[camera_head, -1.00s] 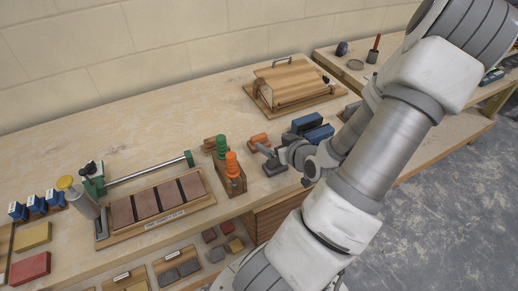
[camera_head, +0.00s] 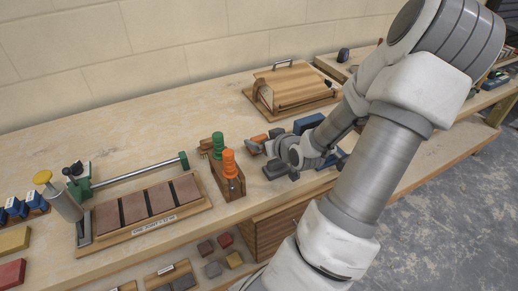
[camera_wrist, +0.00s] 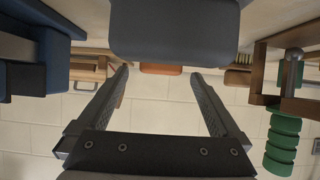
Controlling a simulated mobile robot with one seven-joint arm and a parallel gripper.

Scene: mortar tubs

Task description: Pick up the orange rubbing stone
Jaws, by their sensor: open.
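The orange rubbing stone (camera_head: 259,138) lies on the bench, right of the green and orange handles and partly hidden by my gripper. In the wrist view a strip of the orange stone (camera_wrist: 161,69) shows between the fingertips, farther off and partly covered by a dark grey block (camera_wrist: 175,30). My gripper (camera_head: 254,148) is low over the bench, just on the near side of the orange stone. Its two fingers (camera_wrist: 160,75) are apart with nothing held between them. The exact gap to the stone cannot be told.
The dark grey block (camera_head: 275,171) sits close below my gripper. Blue blocks (camera_head: 308,123) stand to the right, partly behind my arm. The rack with green (camera_head: 217,144) and orange (camera_head: 230,162) handles stands close left. A wooden box (camera_head: 293,86) is behind; bare bench lies back left.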

